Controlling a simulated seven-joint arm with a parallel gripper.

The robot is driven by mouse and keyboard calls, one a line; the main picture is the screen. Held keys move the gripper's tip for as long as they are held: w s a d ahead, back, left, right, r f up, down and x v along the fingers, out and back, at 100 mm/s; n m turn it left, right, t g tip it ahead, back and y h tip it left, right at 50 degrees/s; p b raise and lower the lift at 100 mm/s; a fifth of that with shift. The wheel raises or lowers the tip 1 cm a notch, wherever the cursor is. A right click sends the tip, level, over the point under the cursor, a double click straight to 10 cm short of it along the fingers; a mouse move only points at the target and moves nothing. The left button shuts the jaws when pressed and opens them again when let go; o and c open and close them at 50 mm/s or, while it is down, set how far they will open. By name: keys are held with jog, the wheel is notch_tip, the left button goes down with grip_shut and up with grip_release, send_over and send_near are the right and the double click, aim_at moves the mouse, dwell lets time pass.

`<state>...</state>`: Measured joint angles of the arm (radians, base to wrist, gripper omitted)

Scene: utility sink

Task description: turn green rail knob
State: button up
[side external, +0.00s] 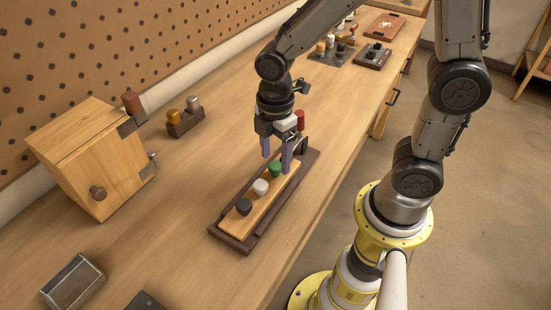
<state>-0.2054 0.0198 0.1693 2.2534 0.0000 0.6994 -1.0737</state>
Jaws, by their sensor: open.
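The green knob (275,168) is on a light wooden rail (250,217) set in a dark tray (231,240) on the workbench. A white knob (261,187) and a black knob (243,206) are on the same rail, nearer the camera. My gripper (276,154) points down, its two purple-grey fingers apart and empty. In the picture, the fingertips are just above and around the green knob's top. I cannot tell the exact height or whether they touch it. The gripper hides the rail's far end.
A red cylinder (300,118) shows just behind my gripper. A wooden box with a knob (97,165) and a small dark holder (184,125) stand to the left. A clear-topped tray (73,282) is at the front left. Bench between box and rail is free.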

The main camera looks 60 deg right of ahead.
jog(key=shift+f, duration=0.8)
jog(key=shift+c, duration=0.3)
grip_shut()
